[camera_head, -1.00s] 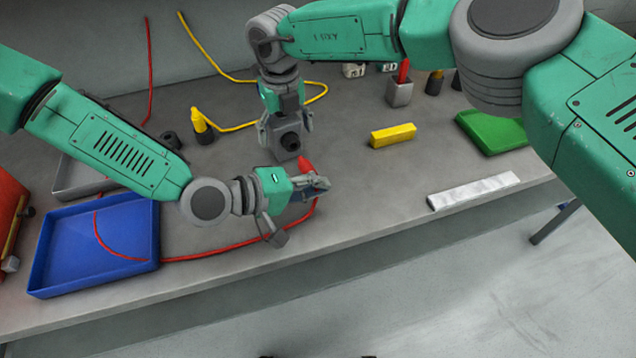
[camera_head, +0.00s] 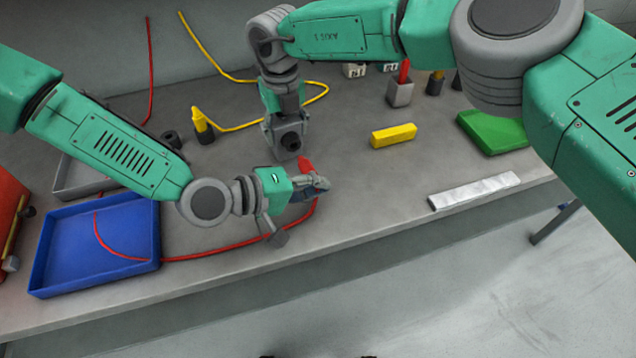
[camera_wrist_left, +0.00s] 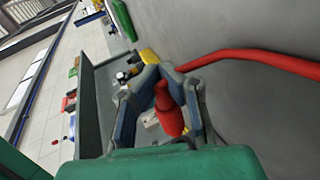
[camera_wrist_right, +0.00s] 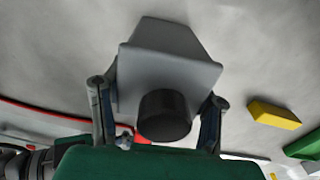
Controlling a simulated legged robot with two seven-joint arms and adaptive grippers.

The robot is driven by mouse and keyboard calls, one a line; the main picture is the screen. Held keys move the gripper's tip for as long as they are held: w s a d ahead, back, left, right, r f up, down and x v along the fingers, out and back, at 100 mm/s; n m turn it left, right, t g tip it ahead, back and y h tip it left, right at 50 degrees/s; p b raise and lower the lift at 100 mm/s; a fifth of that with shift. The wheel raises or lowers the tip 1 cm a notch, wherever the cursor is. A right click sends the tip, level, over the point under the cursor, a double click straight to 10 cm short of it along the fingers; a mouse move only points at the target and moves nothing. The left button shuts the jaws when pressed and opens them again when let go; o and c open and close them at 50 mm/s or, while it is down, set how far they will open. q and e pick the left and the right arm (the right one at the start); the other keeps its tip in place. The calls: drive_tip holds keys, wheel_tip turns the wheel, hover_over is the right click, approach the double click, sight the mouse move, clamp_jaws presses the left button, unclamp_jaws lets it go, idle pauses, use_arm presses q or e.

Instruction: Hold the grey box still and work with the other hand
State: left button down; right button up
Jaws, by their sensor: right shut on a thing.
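The grey box (camera_head: 288,153) stands on the bench with a dark round socket (camera_wrist_right: 163,115) in one face. My right gripper (camera_head: 286,122) is shut on the box from above, one finger on each side, as the right wrist view shows. My left gripper (camera_head: 318,185) is just in front of the box, nearer the bench edge. A red plug (camera_wrist_left: 168,110) is between its fingers, whose tips nearly meet around it; how firmly they grip is unclear. The plug also shows beyond the gripper (camera_head: 305,164), close to the box. Its red cable (camera_head: 205,254) runs left to the blue tray.
The blue tray (camera_head: 38,266) is at the left. A yellow plug (camera_head: 201,120) with a yellow cable stands behind. A yellow block (camera_head: 393,135), a green tray (camera_head: 490,131) and a white bar (camera_head: 474,190) lie at the right. The bench front edge is close.

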sight(301, 168)
use_arm(q)
drive_tip(key=shift+w, duration=0.15)
idle(0.4)
drive_tip(key=shift+w+a+y, duration=0.15)
drive_tip(key=shift+w+a, duration=0.1)
drive_tip(key=shift+w, duration=0.2)
drive_tip(key=shift+w+a+y, duration=0.15)
drive_tip(key=shift+w+a, duration=0.05)
drive_tip(key=shift+w, duration=0.25)
idle(0.9)
drive_tip(key=shift+w+a, duration=0.2)
drive_tip(key=shift+w, duration=0.35)
drive_tip(key=shift+w+a, duration=0.15)
drive_tip(key=shift+w, duration=0.15)
drive_tip(key=shift+w+a, duration=0.15)
drive_tip(key=shift+w, duration=0.15)
idle(1.1)
drive_tip(key=c, duration=1.6)
unclamp_jaws()
drive_tip(key=shift+c, duration=0.2)
